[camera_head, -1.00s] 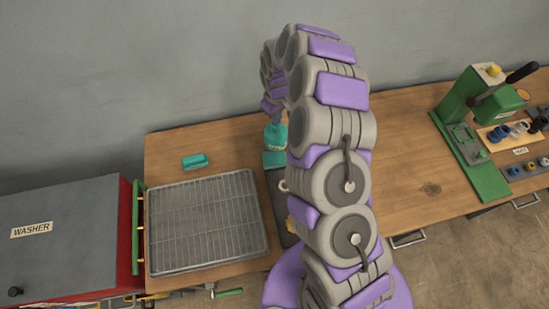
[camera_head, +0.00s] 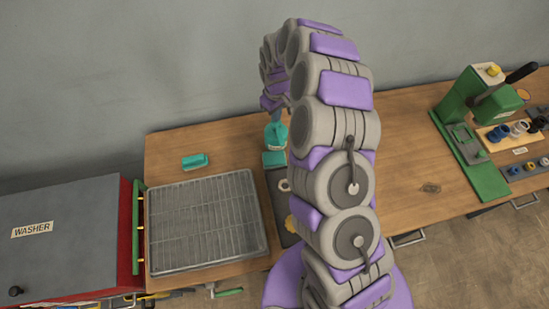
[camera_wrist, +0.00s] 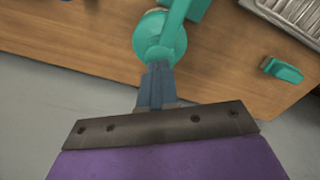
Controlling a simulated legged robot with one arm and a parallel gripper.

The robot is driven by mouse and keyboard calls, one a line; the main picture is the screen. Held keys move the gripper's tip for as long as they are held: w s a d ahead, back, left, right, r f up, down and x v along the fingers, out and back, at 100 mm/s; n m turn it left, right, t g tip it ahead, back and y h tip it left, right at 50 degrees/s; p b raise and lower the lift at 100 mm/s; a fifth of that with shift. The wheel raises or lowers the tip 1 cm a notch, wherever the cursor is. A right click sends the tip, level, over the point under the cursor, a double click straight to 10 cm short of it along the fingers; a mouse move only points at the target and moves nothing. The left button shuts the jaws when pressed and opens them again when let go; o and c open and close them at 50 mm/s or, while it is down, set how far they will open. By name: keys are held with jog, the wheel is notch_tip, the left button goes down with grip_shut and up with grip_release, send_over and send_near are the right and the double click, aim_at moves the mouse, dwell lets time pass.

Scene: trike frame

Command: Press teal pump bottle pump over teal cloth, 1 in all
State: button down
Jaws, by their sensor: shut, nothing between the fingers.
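The teal pump bottle (camera_head: 276,136) stands upright at the back of the wooden bench, partly behind my arm. The teal cloth (camera_head: 274,159) lies flat just in front of it. In the wrist view the bottle (camera_wrist: 158,42) is seen from above, with its spout pointing up toward the cloth (camera_wrist: 197,8), which is cut by the top edge. My gripper (camera_wrist: 157,70) is shut and empty, its fingertips overlapping the bottle's near edge in the picture. I cannot tell whether they touch the pump.
A teal block-like item (camera_head: 195,161) lies left of the bottle, above a metal wire rack (camera_head: 205,222). A grey washer (camera_head: 65,235) stands at far left. A green press (camera_head: 472,130) and small-part trays stand at right. The bench between my arm and the press is clear.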

notch_tip(320, 180, up, 6)
jog(key=shift+f+p, duration=0.1)
jog(key=shift+p, duration=0.3)
dwell(0.6)
